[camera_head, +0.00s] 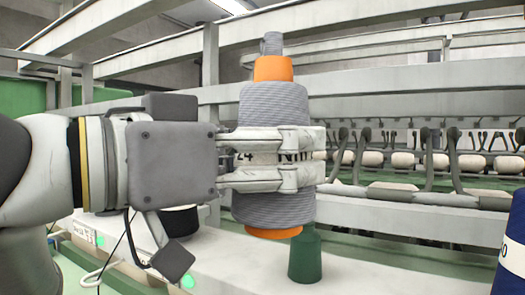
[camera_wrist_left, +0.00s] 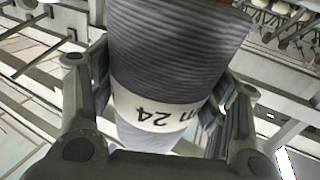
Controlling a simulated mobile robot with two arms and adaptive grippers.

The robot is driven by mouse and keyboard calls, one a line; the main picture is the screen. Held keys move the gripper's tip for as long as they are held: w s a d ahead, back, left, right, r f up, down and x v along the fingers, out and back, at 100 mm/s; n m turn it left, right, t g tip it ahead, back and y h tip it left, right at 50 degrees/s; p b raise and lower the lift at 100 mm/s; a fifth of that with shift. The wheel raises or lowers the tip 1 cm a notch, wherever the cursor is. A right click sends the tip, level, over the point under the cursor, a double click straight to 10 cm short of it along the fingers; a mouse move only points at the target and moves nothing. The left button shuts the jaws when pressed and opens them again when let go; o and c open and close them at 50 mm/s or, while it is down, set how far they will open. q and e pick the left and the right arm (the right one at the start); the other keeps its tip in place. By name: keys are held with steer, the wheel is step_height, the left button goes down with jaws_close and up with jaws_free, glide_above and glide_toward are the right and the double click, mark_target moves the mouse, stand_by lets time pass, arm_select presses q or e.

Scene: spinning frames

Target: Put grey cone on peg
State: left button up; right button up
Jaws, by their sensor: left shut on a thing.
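The grey cone (camera_head: 272,208) is a large yarn spool with orange ends and a white printed band. My left gripper (camera_head: 318,160) is shut around its middle and holds it nearly upright. In the left wrist view the cone (camera_wrist_left: 172,60) fills the middle, between the two fingers of the gripper (camera_wrist_left: 160,95). A green peg (camera_head: 306,258) stands on the white ledge below and slightly right of the cone's lower end. The cone partly overlaps the peg, so I cannot tell whether they touch. My right gripper is not in view.
A white ledge (camera_head: 375,280) runs along the front of the spinning frame. A row of pale bobbins and dark hooks (camera_head: 400,160) lies behind. A blue cone (camera_head: 512,245) stands at the right edge. A small grey tip (camera_head: 272,43) shows above the held cone.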

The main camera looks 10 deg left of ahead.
arm_select(q)
steer(key=shift+w+d+f, duration=0.1)
steer(key=shift+w+d, duration=0.5)
steer(key=shift+w, duration=0.85)
steer(key=shift+w+d+f, duration=0.1)
steer(key=shift+w+d, duration=0.5)
steer(key=shift+w, duration=0.9)
steer(key=shift+w+d+f, duration=0.1)
steer(key=shift+w+d, duration=0.5)
steer(key=shift+w, duration=0.85)
steer(key=shift+w+f, duration=0.15)
steer(key=shift+f, duration=0.2)
step_height(320, 180, down, 4)
steer(key=b, duration=0.3)
steer(key=shift+b, duration=0.4)
steer(key=shift+f+b, duration=1.55)
steer(key=shift+f, duration=0.6)
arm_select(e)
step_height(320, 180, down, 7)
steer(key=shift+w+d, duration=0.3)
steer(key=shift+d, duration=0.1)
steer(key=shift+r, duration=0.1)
